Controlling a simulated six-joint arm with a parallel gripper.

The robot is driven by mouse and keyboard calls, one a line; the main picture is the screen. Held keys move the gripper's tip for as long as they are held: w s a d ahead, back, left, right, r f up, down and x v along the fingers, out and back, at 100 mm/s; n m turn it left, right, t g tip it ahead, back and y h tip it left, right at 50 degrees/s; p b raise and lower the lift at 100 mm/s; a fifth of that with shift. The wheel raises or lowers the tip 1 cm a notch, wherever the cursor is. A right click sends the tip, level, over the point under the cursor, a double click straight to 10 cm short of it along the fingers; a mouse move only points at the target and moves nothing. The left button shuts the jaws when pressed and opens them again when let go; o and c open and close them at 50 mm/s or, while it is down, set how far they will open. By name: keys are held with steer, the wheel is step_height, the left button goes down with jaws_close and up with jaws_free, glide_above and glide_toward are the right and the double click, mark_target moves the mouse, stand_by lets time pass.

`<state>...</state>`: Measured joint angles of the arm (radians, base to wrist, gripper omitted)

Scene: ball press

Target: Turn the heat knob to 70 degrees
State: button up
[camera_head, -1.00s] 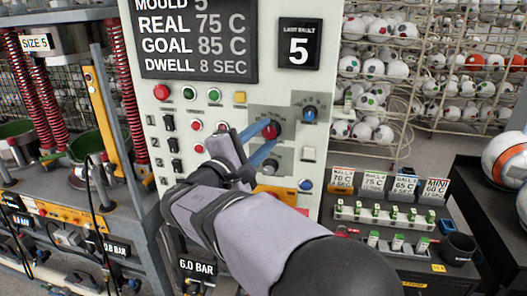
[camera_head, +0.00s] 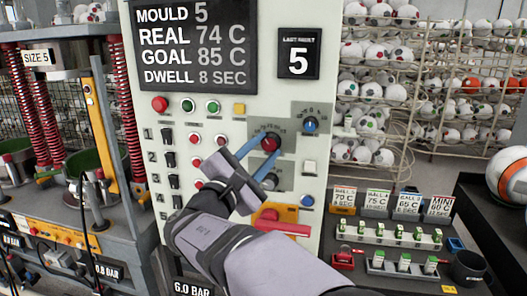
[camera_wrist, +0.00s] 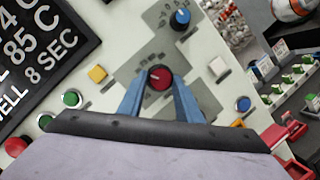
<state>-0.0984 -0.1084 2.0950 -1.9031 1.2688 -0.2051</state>
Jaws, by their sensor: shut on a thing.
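The red knob (camera_head: 270,142), taken as the heat knob, sits on the pale control panel (camera_head: 235,105), with a small printed scale above it. My gripper (camera_head: 269,146) reaches it from the lower left, its two blue fingers shut on the knob's sides. The wrist view shows the red knob (camera_wrist: 160,78) between the fingertips of my gripper (camera_wrist: 160,84). The scale numbers are too small to read surely. The dark display (camera_head: 194,45) reads MOULD 5, REAL 74 C, GOAL 85 C, DWELL 8 SEC.
A blue knob (camera_head: 310,125) is up and right of the red knob. A grey knob (camera_head: 270,181) lies just below, partly behind a finger. A red lever (camera_head: 283,226) sticks out lower down. Recipe cards (camera_head: 376,203) stand at right; one reads 70 C.

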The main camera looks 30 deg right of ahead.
steer(key=o, duration=1)
steer(key=shift+o, duration=0.2)
steer(key=b+v, duration=0.3)
steer(key=v, duration=0.4)
steer(key=shift+s+a, duration=0.1)
